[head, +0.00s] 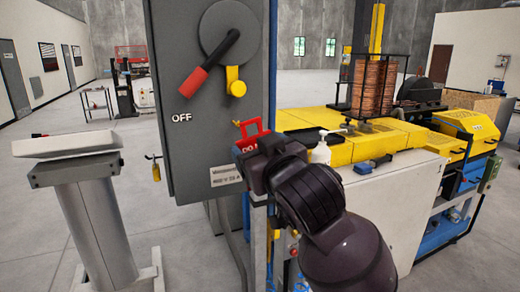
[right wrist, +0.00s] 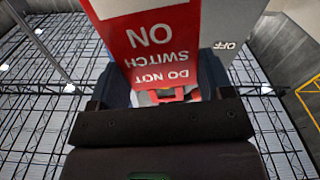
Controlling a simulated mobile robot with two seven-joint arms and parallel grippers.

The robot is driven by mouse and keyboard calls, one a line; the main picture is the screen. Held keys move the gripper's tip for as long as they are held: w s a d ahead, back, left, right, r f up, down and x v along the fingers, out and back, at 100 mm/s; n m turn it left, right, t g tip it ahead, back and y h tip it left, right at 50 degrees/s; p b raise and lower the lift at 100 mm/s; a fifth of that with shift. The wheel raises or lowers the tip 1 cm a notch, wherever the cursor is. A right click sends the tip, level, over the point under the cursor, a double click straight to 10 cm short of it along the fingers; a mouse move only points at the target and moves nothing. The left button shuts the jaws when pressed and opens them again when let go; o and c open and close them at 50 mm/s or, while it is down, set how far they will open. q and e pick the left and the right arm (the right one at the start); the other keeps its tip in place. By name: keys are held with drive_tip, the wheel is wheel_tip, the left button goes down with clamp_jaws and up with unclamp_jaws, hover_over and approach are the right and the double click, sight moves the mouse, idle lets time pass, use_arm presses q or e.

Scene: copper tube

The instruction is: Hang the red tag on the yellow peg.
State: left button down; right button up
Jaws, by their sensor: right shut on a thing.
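The red tag (head: 250,130) has a loop-shaped top and white lettering. It stands upright in my right gripper (head: 262,158), which is shut on it. The right wrist view shows the tag (right wrist: 165,42) between the fingers, with "DO NOT SWITCH ON" upside down and a white part at the top edge. The yellow peg (head: 236,84) is on the front of the grey switch box, right of the red-handled lever. In the head view the tag is below the peg and slightly to its right, apart from it. The gripper hides the tag's lower part. My left gripper is not in view.
The grey switch box (head: 185,130) carries a lever (head: 205,70) with a red grip, marked OFF. A grey pedestal (head: 90,210) stands left.

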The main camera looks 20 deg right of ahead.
sight(237, 138)
drive_tip(key=shift+w+a+f, duration=0.1)
drive_tip(key=shift+w+f, duration=0.05)
drive_tip(key=shift+w, duration=1.6)
drive_tip(key=shift+w+a+f, duration=0.1)
drive_tip(key=shift+w+f, duration=0.05)
drive_tip(key=shift+w, duration=1.55)
drive_tip(key=shift+w+f, duration=0.5)
drive_tip(key=shift+w, duration=0.2)
drive_tip(key=o, duration=0.9)
